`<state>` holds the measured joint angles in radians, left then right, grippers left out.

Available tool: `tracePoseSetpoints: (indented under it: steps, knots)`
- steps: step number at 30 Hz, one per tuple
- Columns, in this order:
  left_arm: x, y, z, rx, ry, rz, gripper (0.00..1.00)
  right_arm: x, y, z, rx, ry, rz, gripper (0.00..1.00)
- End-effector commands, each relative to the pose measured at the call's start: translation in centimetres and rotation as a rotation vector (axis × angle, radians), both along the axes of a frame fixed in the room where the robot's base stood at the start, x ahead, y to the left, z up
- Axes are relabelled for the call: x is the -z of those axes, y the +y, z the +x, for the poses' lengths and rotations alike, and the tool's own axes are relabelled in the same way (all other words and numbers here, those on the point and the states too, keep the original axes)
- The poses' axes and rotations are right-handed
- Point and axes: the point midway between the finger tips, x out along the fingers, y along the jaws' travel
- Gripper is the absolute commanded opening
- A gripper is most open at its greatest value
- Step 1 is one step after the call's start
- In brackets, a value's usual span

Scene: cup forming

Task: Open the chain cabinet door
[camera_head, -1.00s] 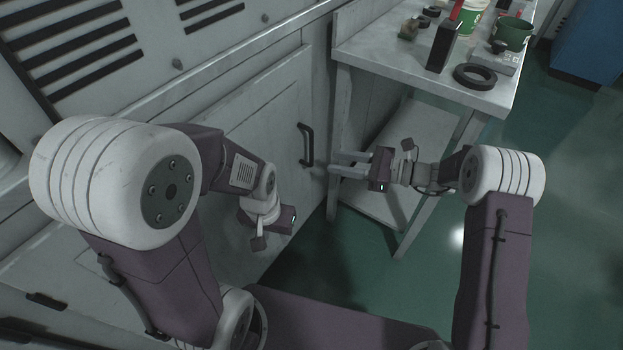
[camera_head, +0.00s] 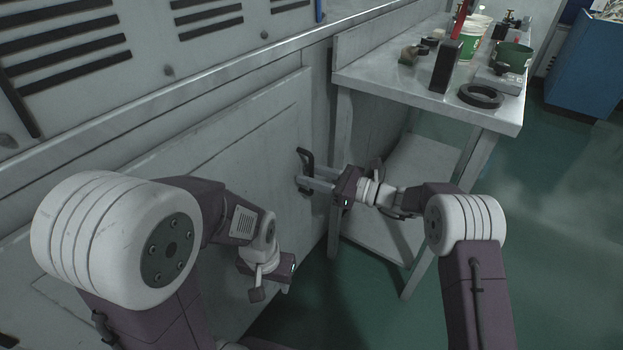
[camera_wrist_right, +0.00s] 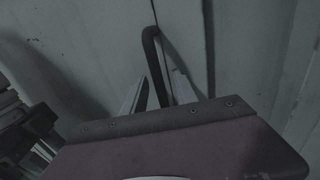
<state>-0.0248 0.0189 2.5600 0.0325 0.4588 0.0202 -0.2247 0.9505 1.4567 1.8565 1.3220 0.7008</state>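The cabinet door (camera_head: 215,165) is a pale grey panel at the left of the head view and looks closed. Its dark upright bar handle (camera_head: 303,154) is near the door's right edge. My right gripper (camera_head: 303,180) is at the handle's lower part, with its two fingers apart and pointing at the door. In the right wrist view the handle (camera_wrist_right: 150,42) runs down between the fingers, which do not look closed on it.
A metal workbench (camera_head: 385,80) stands right of the door, with a dark ring (camera_head: 480,96), a black box (camera_head: 445,68) and green containers on it. Its leg and lower shelf are close to my right arm. Open green floor (camera_head: 560,230) lies to the right.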

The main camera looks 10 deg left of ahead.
Motion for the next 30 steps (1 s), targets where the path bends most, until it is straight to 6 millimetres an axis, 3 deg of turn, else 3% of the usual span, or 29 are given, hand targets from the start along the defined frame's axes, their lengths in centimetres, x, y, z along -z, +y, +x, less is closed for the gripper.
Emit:
tracePoseSetpoints:
  steps: [4, 8, 30]
  knots:
    - [-0.06, 0.00, 0.00, 0.000, 0.000, 0.000, 0.36, -0.06, -0.02, 0.01, 0.000, 0.000, 0.000, 0.34]
    - [-0.06, 0.00, 0.00, 0.000, 0.000, 0.000, 0.36, -0.05, -0.04, 0.00, 0.000, 0.000, 0.000, 0.00]
    - [-0.05, 0.00, 0.00, 0.000, 0.000, 0.000, 0.36, 0.01, -0.07, -0.01, 0.000, 0.000, -0.001, 0.00]
